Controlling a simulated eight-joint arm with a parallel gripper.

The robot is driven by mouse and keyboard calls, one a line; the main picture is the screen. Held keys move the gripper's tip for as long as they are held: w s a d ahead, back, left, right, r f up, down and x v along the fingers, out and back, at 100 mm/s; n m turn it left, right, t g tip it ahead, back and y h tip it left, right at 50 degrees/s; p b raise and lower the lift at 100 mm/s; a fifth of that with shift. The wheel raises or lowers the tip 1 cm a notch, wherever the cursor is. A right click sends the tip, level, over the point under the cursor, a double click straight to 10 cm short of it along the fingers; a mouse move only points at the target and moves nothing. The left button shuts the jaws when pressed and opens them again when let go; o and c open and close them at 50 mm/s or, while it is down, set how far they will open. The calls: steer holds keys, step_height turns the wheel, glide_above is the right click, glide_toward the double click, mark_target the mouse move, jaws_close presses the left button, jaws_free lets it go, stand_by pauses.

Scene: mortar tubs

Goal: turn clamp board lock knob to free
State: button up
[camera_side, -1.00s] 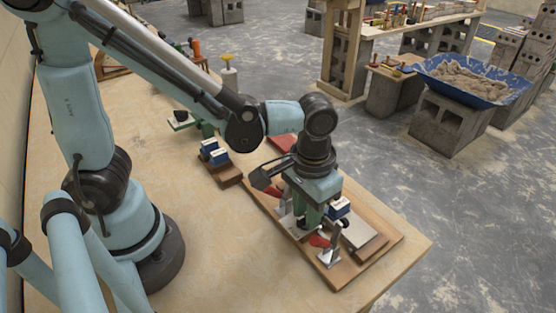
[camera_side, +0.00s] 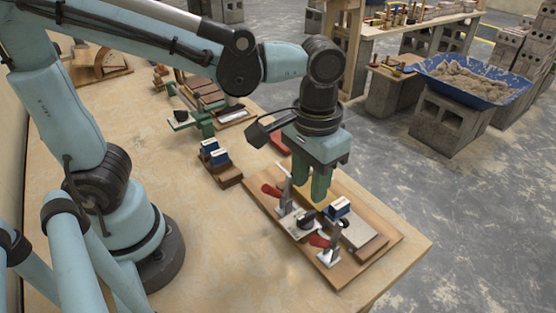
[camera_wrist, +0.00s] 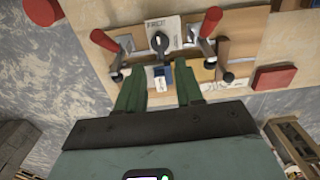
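The clamp board (camera_side: 345,274) is a wooden board near the table's right corner; it shows at the top of the wrist view (camera_wrist: 238,22). Its black lock knob (camera_side: 304,218) sits on a pale plate between two red-handled clamps (camera_side: 271,190). In the wrist view the knob (camera_wrist: 160,41) has a narrow dark part pointing down toward my gripper; the plate's lettering is too small to read surely. My gripper (camera_side: 311,190) is above the board, clear of the knob.
A blue block with a white face (camera_side: 338,208) stands on the board beside the knob. The second red clamp handle (camera_side: 320,241) is at the front. Blue-and-white blocks on a brown base (camera_side: 215,153) stand to the left. The table's front middle is clear.

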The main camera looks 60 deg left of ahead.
steer(key=shift+r, duration=2.25)
steer(key=shift+a, duration=0.1)
steer(key=w+a+f+t, duration=0.1)
steer(key=a+f+t, duration=0.2)
steer(key=a+t, duration=0.4)
steer(key=a, duration=0.6)
steer(key=shift+f, duration=0.15)
